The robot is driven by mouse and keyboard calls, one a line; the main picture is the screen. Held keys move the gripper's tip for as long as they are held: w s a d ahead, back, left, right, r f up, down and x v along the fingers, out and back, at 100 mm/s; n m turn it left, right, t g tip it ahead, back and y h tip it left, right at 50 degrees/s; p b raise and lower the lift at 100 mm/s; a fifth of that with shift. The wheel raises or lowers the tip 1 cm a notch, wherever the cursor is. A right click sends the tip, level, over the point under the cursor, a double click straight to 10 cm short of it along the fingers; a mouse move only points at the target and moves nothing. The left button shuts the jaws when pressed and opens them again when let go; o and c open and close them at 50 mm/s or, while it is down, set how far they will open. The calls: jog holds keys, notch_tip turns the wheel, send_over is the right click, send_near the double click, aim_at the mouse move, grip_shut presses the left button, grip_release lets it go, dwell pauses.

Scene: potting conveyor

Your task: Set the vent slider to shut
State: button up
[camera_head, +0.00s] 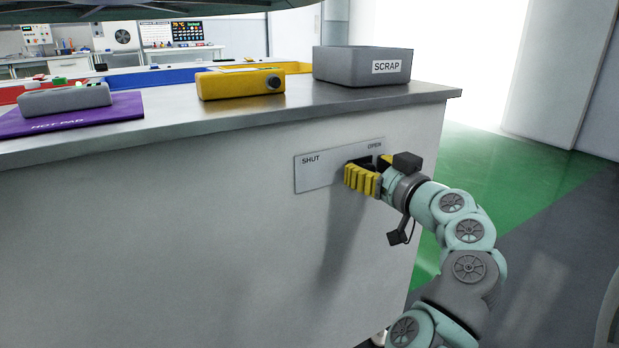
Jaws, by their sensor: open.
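The vent slider's plate (315,175) is a light grey panel on the front face of the counter. It is marked SHUT at its left end and OPEN at its right end. My gripper (362,178), with yellow fingers, is at the right part of the plate, near the OPEN mark. A dark part shows just above and behind the fingers; I cannot tell whether it is the slider's knob or part of my gripper. The fingers hide the lower right of the plate. Whether they touch the slider cannot be seen.
The counter (200,130) carries a grey SCRAP bin (345,66), a yellow box (240,83) with a dark knob, and a grey device (65,99) on a purple hot pad (75,120). The counter front left of the plate is clear. Green floor (500,165) lies to the right.

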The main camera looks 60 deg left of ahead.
jog(key=shift+o, duration=0.4)
grip_shut()
